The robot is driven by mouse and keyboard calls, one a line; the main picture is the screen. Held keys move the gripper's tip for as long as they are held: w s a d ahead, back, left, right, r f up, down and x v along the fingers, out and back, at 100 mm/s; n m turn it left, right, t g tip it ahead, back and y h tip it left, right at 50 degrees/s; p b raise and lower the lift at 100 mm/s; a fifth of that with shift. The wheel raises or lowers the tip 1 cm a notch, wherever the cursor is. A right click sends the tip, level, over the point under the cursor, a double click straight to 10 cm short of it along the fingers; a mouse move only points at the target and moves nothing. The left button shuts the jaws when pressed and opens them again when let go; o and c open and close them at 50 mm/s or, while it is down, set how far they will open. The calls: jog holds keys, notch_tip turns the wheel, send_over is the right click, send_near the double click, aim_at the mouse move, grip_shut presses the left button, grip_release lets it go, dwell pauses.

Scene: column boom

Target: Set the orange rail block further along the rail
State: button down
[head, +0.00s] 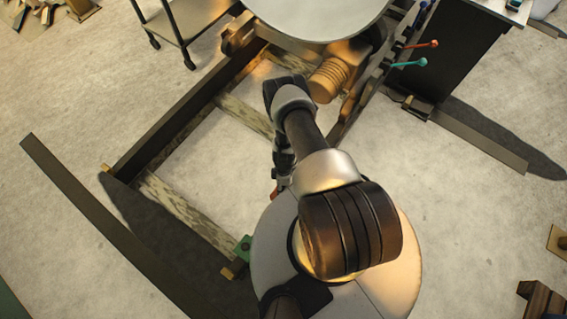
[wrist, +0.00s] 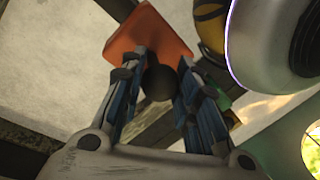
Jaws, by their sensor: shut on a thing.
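The orange rail block (wrist: 142,36) shows beyond my fingertips at the top of the wrist view, with a round black knob (wrist: 158,84) on it. My gripper (wrist: 161,70) is shut on the block by this knob, one finger on each side. In the head view only a small orange part of the block (head: 277,193) shows beside my arm; the rest is hidden. A dark rail (wrist: 152,137) passes behind the fingers in the wrist view. I cannot tell whether the block touches it.
A green block (head: 243,247) sits left of my round base in the head view; part of it shows behind the right finger (wrist: 221,100). A dark beam (head: 180,125) and wooden sleepers (head: 185,210) lie left of my arm. A round grey top (head: 315,15) stands ahead.

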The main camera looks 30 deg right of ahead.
jog(key=shift+f+b, duration=2.25)
jog(key=shift+b, duration=0.15)
jog(key=shift+p, duration=0.4)
jog(key=shift+f+b, duration=1.6)
jog(key=shift+f, duration=0.35)
jog(key=c, duration=1.2)
grip_release()
jog(key=shift+o, duration=0.2)
jog(key=shift+s, duration=0.1)
jog(key=r, duration=0.4)
jog(key=w+d+r, duration=0.1)
jog(key=r, duration=0.3)
jog(key=w+r, duration=0.1)
jog(key=r, duration=0.2)
jog(key=shift+d+r, duration=0.2)
jog(key=shift+r, duration=0.2)
